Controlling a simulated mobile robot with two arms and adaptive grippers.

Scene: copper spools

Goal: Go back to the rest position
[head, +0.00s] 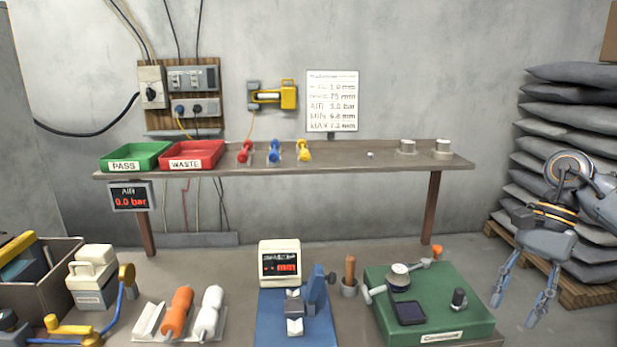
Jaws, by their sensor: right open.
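My right gripper (522,300) hangs at the right side of the head view, fingers pointing down and spread apart. It is open with nothing between the fingers. It is to the right of the green fixture board (436,320) and apart from it. My left gripper cannot be made out in the head view.
The workbench carries a measuring device with a display (280,263), an orange spool (178,310), a white spool (208,310) and a grey bin (62,285). A shelf (340,160) behind holds a green PASS tray (124,166) and a red WASTE tray (186,164). Sacks (570,90) are stacked at right.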

